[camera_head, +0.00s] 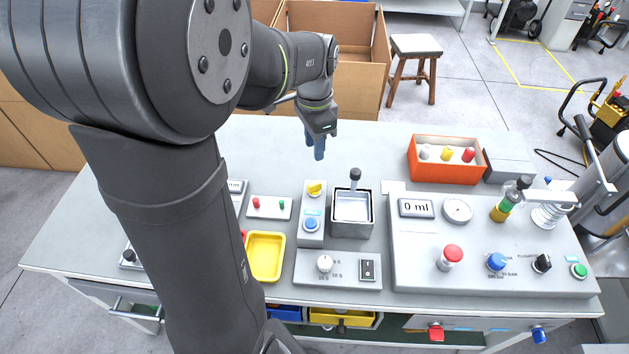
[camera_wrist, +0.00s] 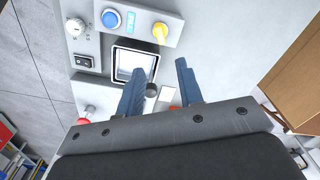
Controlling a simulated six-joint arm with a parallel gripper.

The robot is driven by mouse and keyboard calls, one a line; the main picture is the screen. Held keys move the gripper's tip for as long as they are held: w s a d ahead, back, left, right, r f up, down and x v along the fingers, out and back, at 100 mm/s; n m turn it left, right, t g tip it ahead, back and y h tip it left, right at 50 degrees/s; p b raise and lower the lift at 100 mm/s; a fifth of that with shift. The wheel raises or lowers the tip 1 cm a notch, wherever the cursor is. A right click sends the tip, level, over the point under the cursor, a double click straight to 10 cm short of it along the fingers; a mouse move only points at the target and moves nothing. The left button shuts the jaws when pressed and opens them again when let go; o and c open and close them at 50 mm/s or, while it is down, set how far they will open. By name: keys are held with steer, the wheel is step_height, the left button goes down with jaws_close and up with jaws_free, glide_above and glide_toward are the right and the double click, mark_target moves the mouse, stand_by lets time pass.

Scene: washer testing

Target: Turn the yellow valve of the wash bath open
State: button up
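The yellow valve (camera_head: 315,188) is a small knob on a grey panel (camera_head: 313,240), above a blue button (camera_head: 311,223). It also shows at the top of the wrist view (camera_wrist: 160,32). The wash bath (camera_head: 336,228) is a square metal basin just right of that panel, with a dark-capped rod standing at its back edge. My gripper (camera_head: 316,150) hangs above the table, behind the valve and apart from it. In the wrist view, its two blue fingers (camera_wrist: 158,76) are spread with nothing held between them. The valve lies beyond the fingertips.
A yellow tray (camera_head: 250,271) lies left of the bath, near a panel with a white knob and rocker switch (camera_head: 368,269). An orange box (camera_head: 425,174) with coloured items stands right. A large grey console (camera_head: 420,260) fills the right side. The table behind the valve is clear.

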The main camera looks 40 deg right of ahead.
mark_target(314, 183)
step_height(314, 183, down, 14)
steer(key=shift+r, duration=0.2)
steer(key=shift+c, duration=0.2)
